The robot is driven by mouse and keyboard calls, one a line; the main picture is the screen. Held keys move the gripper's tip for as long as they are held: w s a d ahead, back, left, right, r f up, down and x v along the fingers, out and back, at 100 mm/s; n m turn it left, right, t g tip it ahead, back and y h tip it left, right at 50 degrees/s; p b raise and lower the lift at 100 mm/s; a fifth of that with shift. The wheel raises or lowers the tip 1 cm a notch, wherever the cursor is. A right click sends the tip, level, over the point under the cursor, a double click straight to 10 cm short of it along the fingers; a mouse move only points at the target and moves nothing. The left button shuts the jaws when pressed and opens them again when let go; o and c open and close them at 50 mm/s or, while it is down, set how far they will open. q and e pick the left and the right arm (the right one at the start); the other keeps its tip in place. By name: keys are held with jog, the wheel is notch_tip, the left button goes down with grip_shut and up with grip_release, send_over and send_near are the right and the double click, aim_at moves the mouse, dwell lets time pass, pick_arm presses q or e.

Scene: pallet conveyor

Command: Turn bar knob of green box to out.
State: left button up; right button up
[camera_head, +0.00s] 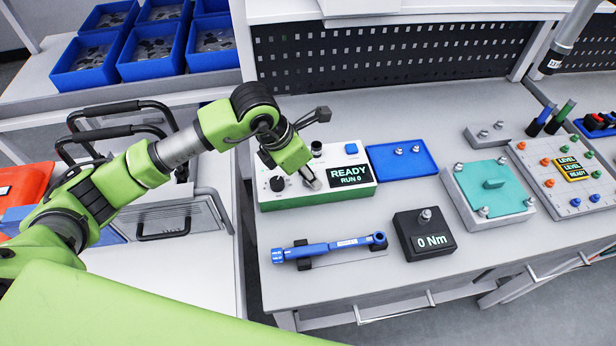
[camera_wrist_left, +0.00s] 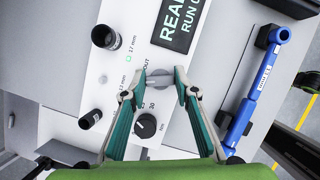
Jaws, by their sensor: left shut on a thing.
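The green box (camera_head: 330,198) has a white top and a green lower body and stands on the bench. Its display (camera_head: 349,177) reads "READY RUN 0". My left gripper (camera_head: 311,181) reaches down to the box top just left of the display. In the left wrist view, my left gripper (camera_wrist_left: 160,82) is shut on the grey bar knob (camera_wrist_left: 157,82), with a fingertip on each side. The "OUT" label shows beside the knob, partly readable. The gripper covers most of the bar knob in the head view. My right gripper is not in view.
A black dial (camera_wrist_left: 145,126) and black posts rise from the box top close to the fingers. A blue button (camera_head: 351,147) is at its back. A blue tray (camera_head: 402,161), a blue torque wrench (camera_head: 330,247) and a black "0 Nm" box (camera_head: 424,235) are nearby.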

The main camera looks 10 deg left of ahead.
pick_arm(q)
jog(key=m+g+b, duration=0.1)
jog(key=m+b, duration=0.2)
jog(key=b, duration=0.1)
jog(key=m+g+h+b, duration=0.1)
jog(key=m+b, duration=0.2)
jog(key=b, duration=0.1)
jog(key=shift+w+f, duration=0.15)
jog(key=shift+f, duration=0.05)
jog(key=shift+r+m+g+b, duration=0.15)
jog(key=shift+m+g+b, duration=0.25)
jog(key=shift+m+b, duration=0.55)
jog(key=shift+r+m+g+b, duration=0.1)
jog(key=shift+m+g+b, duration=0.3)
jog(key=shift+m+b, duration=0.55)
jog(key=shift+a+m, duration=0.1)
jog(key=shift+m, duration=0.2)
jog(key=o, duration=1.1)
jog(key=v, duration=1.2)
jog(key=shift+a, duration=0.1)
